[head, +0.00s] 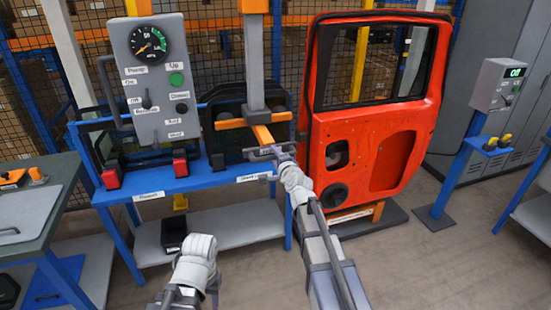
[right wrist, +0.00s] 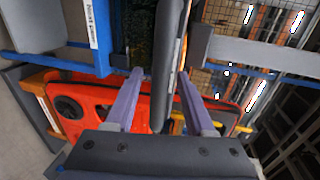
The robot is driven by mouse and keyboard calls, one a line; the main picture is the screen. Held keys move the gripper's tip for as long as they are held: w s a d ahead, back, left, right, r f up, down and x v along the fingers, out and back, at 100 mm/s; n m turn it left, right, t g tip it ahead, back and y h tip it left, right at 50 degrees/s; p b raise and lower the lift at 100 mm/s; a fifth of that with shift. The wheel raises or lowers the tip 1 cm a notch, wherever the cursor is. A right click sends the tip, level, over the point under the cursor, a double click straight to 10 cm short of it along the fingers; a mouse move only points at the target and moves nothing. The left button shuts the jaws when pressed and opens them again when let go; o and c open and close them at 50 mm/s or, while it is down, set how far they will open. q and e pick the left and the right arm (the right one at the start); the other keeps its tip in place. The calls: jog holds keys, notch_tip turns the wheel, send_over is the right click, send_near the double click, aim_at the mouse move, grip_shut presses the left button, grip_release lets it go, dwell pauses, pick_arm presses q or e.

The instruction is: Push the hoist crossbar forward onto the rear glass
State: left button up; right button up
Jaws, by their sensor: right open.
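The hoist's orange crossbar (head: 232,123) hangs at the foot of its grey column (head: 255,60), with an orange stub toward me. Behind it is a dark, black-framed glass (head: 282,100), partly hidden by the column. My right gripper (head: 262,153) is just below and in front of the stub. In the right wrist view its fingers (right wrist: 157,100) are apart, with a dark slab with a thin orange edge between them; I cannot tell whether they touch it. My left gripper (head: 178,298) is low at the bottom edge, partly cut off, its jaws unclear.
A red door (head: 375,135) stands right of the hoist, close to my right arm. A grey gauge panel (head: 152,85) is on the left of the blue rack (head: 228,181). A green-topped table (head: 55,205) is at left, a control post (head: 465,155) at right.

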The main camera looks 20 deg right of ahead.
grip_shut()
dwell(1.3)
